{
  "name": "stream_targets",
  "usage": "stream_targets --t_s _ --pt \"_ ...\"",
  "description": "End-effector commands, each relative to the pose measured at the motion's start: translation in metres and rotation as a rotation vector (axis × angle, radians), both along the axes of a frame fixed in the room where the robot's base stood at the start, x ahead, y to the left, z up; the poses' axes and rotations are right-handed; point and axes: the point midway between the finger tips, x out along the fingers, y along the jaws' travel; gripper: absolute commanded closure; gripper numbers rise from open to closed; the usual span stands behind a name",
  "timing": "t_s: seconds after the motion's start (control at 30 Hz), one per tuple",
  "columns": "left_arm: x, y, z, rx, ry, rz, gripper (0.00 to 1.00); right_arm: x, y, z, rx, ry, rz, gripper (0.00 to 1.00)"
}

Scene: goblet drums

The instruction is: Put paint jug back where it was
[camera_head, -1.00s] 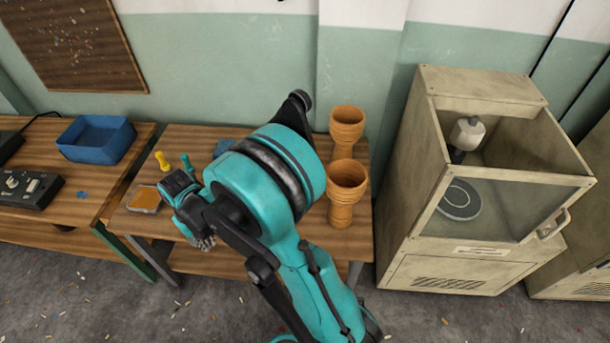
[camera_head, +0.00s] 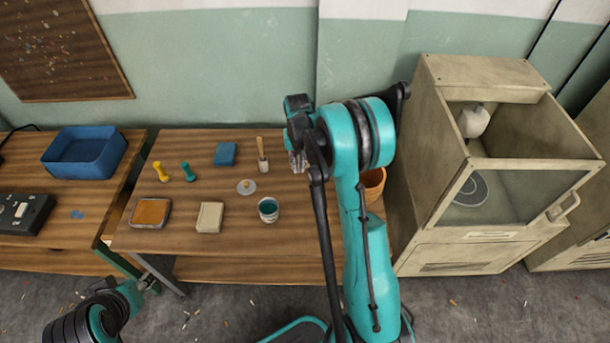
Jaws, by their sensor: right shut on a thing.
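My right gripper (camera_head: 298,160) is over the back right of the wooden table (camera_head: 225,245), pointing down. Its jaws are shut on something. Only a small greyish bit shows under the dark fingers; I take it to be the paint jug, but its shape is mostly hidden. A small pot with teal paint (camera_head: 268,210) stands open on the table in front of the gripper, with a round lid (camera_head: 246,187) beside it. My left arm shows only as links at the bottom left; its gripper is not in view.
A brush (camera_head: 262,155), blue block (camera_head: 225,154), pale block (camera_head: 209,217), orange tray (camera_head: 151,213), yellow peg (camera_head: 160,171) and teal peg (camera_head: 188,172) lie on the table. An orange goblet drum (camera_head: 374,184) is partly behind my right arm. A spray cabinet (camera_head: 490,235) stands right.

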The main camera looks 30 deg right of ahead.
Motion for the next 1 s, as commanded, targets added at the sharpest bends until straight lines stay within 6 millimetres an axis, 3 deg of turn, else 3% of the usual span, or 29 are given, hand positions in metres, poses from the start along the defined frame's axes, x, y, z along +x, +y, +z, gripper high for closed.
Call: stream_targets --t_s 0.1,0.2,0.83,1.0 --pt "0.000 0.000 0.001 0.000 0.000 0.000 0.59 0.006 -0.019 -0.002 0.000 0.000 -0.042 1.00" --pt "0.000 0.000 -0.001 0.000 0.000 0.000 0.59 0.008 -0.026 -0.007 0.000 0.000 -0.056 1.00" --pt "0.000 0.000 -0.037 0.000 0.000 0.000 0.59 0.009 -0.026 -0.096 -0.001 0.000 -0.057 1.00" --pt "0.000 0.000 -0.039 0.000 0.000 0.000 0.59 0.008 -0.026 -0.104 -0.001 0.000 -0.057 1.00"
